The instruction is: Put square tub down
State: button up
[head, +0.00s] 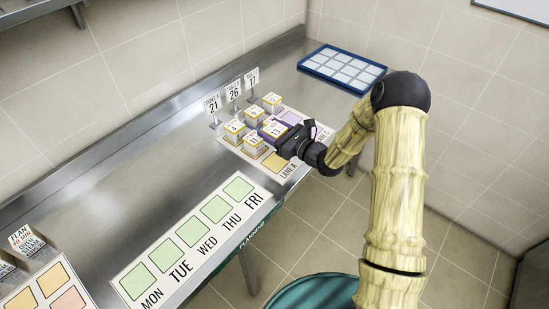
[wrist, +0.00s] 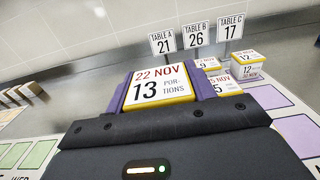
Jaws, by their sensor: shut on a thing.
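A square tub with a white label reading 22 NOV, 13 portions (wrist: 160,84) sits between the purple fingers of my gripper (wrist: 158,92). In the head view the same tub (head: 274,127) is above the lane mat (head: 290,171), among other labelled tubs. My gripper (head: 283,135) reaches in from the right and is shut on it. I cannot tell whether its base touches the mat or a tub; my gripper hides the lower part.
Several labelled tubs (head: 234,128) stand close by on the lane mat. Table cards (head: 213,107) stand behind them. A weekday mat (head: 175,272) with empty green squares lies nearer. A blue-rimmed tray (head: 302,66) lies at the far end. Bare steel counter (head: 150,160) runs along the wall.

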jog(key=shift+f+p, duration=0.4)
jog(key=shift+f, duration=2.25)
jog(key=shift+f+p, duration=0.35)
jog(key=shift+f, duration=1.75)
jog(key=shift+f, duration=0.1)
jog(key=o, duration=1.1)
jog(key=shift+c, duration=0.2)
